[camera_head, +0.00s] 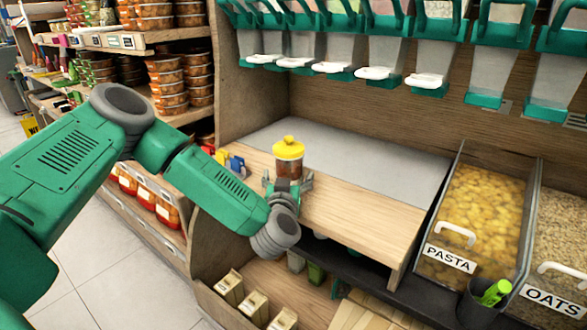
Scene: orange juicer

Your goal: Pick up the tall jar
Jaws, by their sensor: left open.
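The tall jar (288,160) has a yellow lid and a clear body with reddish-brown contents. It stands upright on the light wooden counter, near its front left part. My left gripper (288,183) is open at the jar, with its fingers on either side of the lower body. The jar's base is partly hidden by the gripper and wrist. I cannot tell whether the fingers touch the jar. My right gripper is not in view.
Dispensers (418,50) with green frames hang above the counter. A pasta bin (452,258) and an oats bin (551,304) stand at the right. Small blue and yellow items (232,163) lie left of the jar. The counter (370,222) right of the jar is clear.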

